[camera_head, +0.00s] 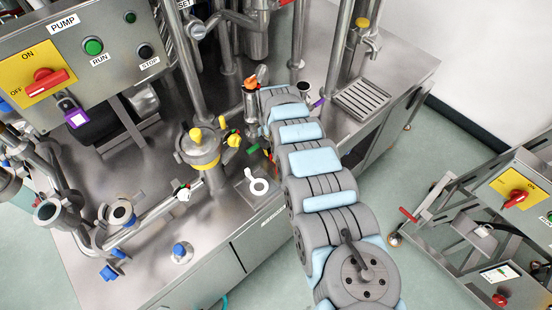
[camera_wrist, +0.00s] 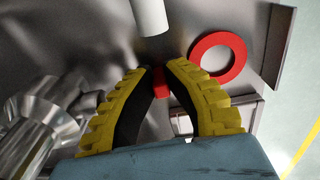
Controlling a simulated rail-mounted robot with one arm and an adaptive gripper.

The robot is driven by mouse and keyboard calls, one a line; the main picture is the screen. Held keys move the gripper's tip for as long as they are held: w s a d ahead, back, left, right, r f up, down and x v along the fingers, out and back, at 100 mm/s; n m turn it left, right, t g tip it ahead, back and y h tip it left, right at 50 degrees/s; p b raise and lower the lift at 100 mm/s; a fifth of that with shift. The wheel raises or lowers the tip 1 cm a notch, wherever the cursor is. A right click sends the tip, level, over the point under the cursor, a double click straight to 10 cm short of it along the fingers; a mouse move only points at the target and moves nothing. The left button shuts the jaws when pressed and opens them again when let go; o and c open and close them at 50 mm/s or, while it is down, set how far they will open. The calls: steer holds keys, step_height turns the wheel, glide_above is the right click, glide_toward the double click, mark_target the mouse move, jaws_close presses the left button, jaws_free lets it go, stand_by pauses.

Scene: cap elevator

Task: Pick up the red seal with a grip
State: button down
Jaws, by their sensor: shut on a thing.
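The red seal shows in the wrist view as a flat red ring (camera_wrist: 236,48), just beyond the right finger. A small red piece, which looks like its grip, sits between the fingertips of my gripper (camera_wrist: 160,80). The right finger hides the part between ring and grip. My gripper has yellow ribbed fingers with dark inner pads and is shut on the grip. In the head view my own arm hides most of the gripper and the seal. I cannot tell whether the seal touches the metal surface.
A white cylinder (camera_wrist: 151,14) stands close above the fingertips in the wrist view, with shiny metal fittings (camera_wrist: 40,120) at left. A yellow-banded vessel (camera_head: 201,160) and pipes crowd the bench.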

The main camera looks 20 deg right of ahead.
steer(key=shift+r, duration=0.7)
steer(key=r, duration=0.1)
steer(key=r+p, duration=0.1)
steer(key=r, duration=0.1)
steer(key=shift+s+a+r+p, duration=0.1)
steer(key=shift+s+a+p, duration=0.05)
steer(key=shift+s+p, duration=0.15)
steer(key=s+a+r+p, duration=0.3)
steer(key=s+r+p, duration=0.1)
steer(key=s+p, duration=0.2)
steer(key=s+a+r+p, duration=0.3)
steer(key=s+r+p, duration=0.1)
steer(key=p, duration=0.5)
steer(key=shift+s+a+r+p, duration=0.25)
steer(key=shift+s+p, duration=0.05)
steer(key=shift+s, duration=0.55)
